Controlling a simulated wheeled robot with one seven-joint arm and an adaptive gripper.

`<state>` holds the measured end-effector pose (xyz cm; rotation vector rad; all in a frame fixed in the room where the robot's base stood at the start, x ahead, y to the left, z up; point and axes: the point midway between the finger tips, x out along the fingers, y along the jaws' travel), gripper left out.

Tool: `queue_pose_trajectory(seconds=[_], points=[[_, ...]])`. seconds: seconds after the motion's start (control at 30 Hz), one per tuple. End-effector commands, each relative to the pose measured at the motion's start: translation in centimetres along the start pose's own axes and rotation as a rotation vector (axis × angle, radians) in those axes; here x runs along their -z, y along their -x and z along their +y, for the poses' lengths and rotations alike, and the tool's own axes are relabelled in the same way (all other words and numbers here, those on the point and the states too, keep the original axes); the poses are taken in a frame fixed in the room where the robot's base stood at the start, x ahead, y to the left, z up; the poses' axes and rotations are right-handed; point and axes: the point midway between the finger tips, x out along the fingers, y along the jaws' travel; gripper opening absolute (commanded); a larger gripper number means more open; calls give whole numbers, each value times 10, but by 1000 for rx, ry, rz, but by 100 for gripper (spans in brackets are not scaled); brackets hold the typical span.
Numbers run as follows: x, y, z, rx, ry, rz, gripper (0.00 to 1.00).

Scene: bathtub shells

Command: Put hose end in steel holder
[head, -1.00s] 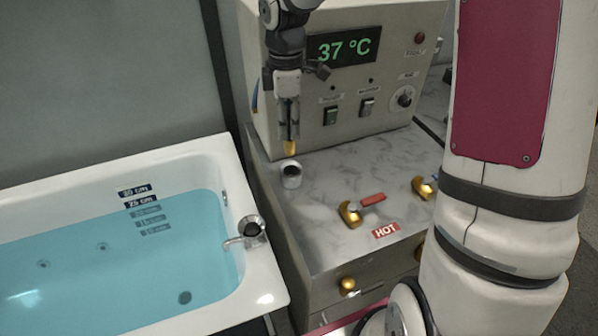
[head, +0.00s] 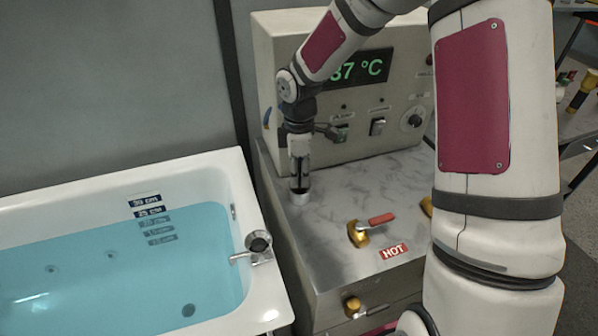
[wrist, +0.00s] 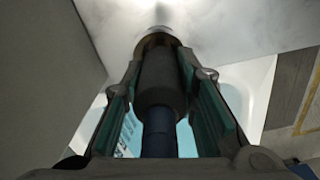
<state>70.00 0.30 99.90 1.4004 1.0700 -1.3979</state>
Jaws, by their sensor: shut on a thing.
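The steel holder (head: 299,199) is a short upright cup on the marble top near its left edge. My gripper (head: 300,178) points straight down right over it, with its fingertips close to the holder's mouth. In the wrist view, the fingers are closed around the dark cylindrical hose end (wrist: 164,82), with the blue hose (wrist: 159,140) behind it. A brownish band shows at the far tip of the hose end, against the pale counter. In the head view the tip is hidden at the holder's mouth; how deep it sits inside I cannot tell.
The control box (head: 385,95) with a green display stands behind the holder. A brass valve with a red handle (head: 375,220) and a HOT label (head: 394,251) lie to the right. The water-filled bathtub (head: 215,170) is at left. Marble between holder and valve is clear.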

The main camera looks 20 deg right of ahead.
Motion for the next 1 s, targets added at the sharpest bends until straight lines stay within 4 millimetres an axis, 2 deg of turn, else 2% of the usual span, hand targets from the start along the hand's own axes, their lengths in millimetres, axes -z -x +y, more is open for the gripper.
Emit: queue_pose_trajectory(seconds=[0.17,0.2,0.27,0.67,0.77,1.0], points=[[0,-3,0,0,0,0,0],[0,-2,0,0,0,0,34],[0,-2,0,0,0,0,47],[0,3,0,-1,-1,0,47],[0,16,2,-5,-2,1,47],[0,64,2,-6,-2,0,47]])
